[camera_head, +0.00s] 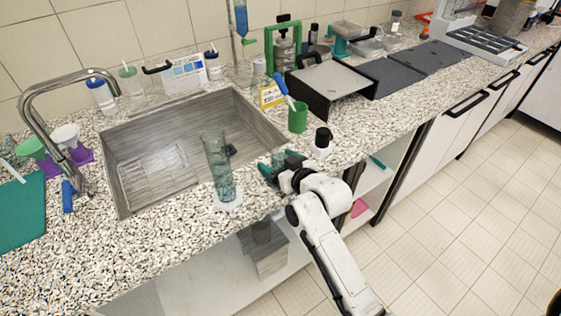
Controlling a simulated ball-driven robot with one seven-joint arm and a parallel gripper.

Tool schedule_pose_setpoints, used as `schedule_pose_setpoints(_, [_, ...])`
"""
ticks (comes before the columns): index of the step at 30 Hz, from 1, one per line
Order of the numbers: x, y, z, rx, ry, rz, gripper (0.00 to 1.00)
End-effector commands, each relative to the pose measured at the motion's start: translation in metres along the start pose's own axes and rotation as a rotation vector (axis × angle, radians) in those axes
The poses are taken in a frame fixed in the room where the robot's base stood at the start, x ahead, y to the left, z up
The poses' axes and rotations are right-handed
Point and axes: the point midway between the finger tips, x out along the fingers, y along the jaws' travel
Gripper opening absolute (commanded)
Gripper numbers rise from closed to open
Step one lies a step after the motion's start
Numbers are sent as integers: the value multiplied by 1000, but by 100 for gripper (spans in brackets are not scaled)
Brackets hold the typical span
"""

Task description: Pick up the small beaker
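My gripper (275,166) is over the front strip of the counter, just right of the sink. A small teal, see-through shape, which may be the small beaker (287,157), shows right at the gripper's fingers. The fingers and this shape overlap and are small, so I cannot tell whether they touch or whether the fingers are closed on it. My wrist hides part of this spot. A tall clear glass cylinder (219,165) stands upright on a white base, left of my gripper.
A black-capped white bottle (322,142) stands close right of my gripper. A green cup (297,117) with a blue-handled tool is behind it. The sink (158,137) opens at the left. A black-framed stand (330,81) is farther back. The counter's front edge runs below my wrist.

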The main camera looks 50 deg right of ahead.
Motion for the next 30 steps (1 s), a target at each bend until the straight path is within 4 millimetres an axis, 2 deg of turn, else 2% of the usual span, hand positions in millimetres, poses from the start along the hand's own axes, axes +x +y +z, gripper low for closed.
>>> schedule_pose_setpoints(3, [7,0,0,0,0,0,84])
schedule_pose_setpoints(10, [8,0,0,0,0,0,84])
schedule_pose_setpoints(27, [8,0,0,0,0,0,29])
schedule_pose_setpoints(30, [8,0,0,0,2,0,24])
